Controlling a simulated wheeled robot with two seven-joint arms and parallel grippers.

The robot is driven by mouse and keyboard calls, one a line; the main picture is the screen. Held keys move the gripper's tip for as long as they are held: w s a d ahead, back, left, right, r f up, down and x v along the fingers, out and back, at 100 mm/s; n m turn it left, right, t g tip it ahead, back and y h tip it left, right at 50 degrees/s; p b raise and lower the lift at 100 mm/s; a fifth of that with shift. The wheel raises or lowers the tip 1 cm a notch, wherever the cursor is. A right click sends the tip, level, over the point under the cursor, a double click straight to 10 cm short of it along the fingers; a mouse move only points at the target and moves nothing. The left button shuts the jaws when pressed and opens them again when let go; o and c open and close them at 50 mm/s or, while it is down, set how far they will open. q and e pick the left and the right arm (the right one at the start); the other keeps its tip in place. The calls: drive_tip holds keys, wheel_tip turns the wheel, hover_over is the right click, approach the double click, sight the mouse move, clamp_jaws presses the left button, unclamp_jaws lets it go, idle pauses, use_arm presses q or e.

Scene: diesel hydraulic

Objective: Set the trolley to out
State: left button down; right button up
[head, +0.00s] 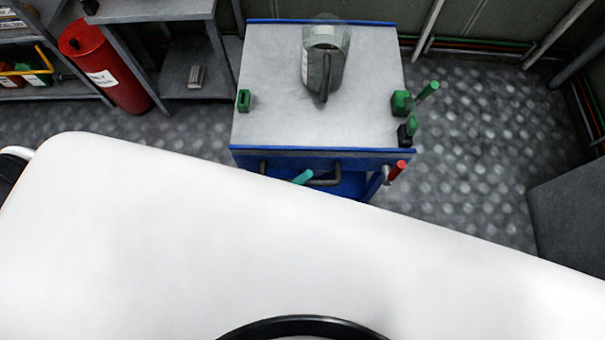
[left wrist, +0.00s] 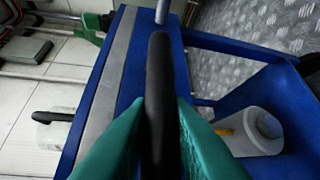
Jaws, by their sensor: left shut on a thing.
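The trolley (head: 270,70) has a grey top with blue edges and stands beyond my white body part in the head view. A dark handle (head: 328,181) runs along its near side. My left gripper (head: 302,177) shows there only as a teal fingertip by this handle. In the left wrist view, the two teal fingers of my left gripper (left wrist: 158,112) are shut on the black handle (left wrist: 158,75), one on each side. The trolley's blue frame (left wrist: 225,45) lies around it. The trolley's lower part is mostly hidden in the head view. My right gripper is not in view.
A red cylinder (head: 105,68) and shelving stand at left. Patterned floor (head: 480,150) is clear at right.

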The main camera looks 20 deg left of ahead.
use_arm(q)
drive_tip(key=c, duration=1.3)
unclamp_jaws()
drive_tip(key=v, duration=1.2)
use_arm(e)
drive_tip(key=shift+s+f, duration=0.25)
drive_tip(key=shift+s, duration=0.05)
use_arm(q)
drive_tip(key=shift+f, duration=0.1)
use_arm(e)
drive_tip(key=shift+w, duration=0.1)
